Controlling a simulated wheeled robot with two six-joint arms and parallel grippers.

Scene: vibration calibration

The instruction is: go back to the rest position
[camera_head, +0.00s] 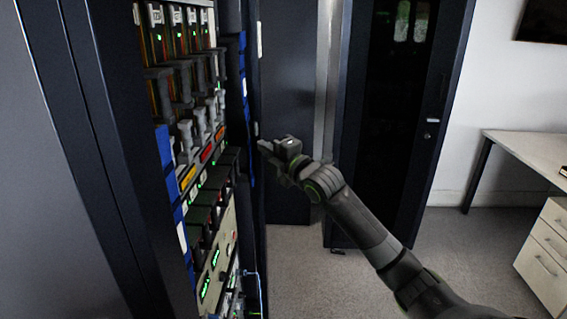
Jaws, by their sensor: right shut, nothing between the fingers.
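My right gripper (265,147) is at the middle of the view, on the arm that comes in from the lower right. Its fingers are shut with nothing between them, and they point left toward the rack. It appears apart from the rack (215,190), which holds rows of modules with green lights, grey handles and yellow and red labels. My left gripper is not in view.
A dark cabinet frame (95,110) fills the left side. A dark cabinet door (390,110) stands behind my right arm. A desk (530,150) with white drawers (545,255) is at the right. Grey floor (300,270) is open below the arm.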

